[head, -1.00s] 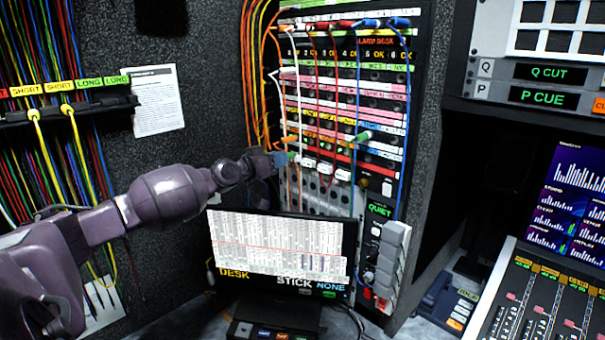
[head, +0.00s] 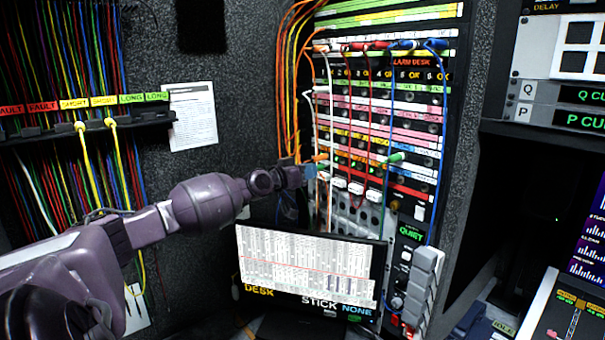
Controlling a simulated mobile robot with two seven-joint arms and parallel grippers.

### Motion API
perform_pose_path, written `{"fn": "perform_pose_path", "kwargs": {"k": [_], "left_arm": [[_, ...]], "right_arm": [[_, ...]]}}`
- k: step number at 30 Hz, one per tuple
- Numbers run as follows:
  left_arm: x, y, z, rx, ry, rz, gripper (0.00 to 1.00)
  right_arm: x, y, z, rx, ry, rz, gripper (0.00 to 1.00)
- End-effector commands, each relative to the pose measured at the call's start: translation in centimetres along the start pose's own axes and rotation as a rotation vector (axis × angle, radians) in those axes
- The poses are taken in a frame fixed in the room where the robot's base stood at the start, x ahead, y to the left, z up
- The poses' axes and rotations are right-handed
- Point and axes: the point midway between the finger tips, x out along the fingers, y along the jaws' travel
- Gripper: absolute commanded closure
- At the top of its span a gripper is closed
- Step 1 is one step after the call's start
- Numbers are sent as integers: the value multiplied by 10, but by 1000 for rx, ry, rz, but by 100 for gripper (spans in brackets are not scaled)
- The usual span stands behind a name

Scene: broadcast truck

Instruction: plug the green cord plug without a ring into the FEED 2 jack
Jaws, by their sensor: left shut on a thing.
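My left gripper (head: 312,171) reaches in from the left and is shut on a green cord plug at the left edge of the jack panel (head: 400,178). That plug is mostly hidden by the fingers, and I cannot tell whether it has a ring or touches a jack. Another green plug (head: 395,158) sticks out of the panel further right. An orange plug (head: 320,157) is just above my gripper. The jack labels are too small to read, so I cannot pick out FEED 2. My right gripper is not in view.
Red, white and blue cords hang across the panel, and orange cords (head: 290,75) run down its left side. A monitor (head: 305,268) stands below my left gripper. Yellow cords (head: 115,150) hang from a rack at the left. A mixing desk (head: 570,320) is at the lower right.

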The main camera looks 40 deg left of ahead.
Motion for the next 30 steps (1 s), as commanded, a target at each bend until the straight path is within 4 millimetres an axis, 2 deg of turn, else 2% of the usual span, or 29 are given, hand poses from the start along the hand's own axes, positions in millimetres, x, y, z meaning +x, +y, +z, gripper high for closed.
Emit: {"fn": "perform_pose_path", "kwargs": {"k": [6,15,30], "left_arm": [[18,0,0,0,3,1,100],[35,1,0,0,2,1,100],[39,1,-1,0,0,0,100]], "right_arm": [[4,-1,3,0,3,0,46],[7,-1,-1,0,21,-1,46],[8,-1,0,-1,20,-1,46]]}}
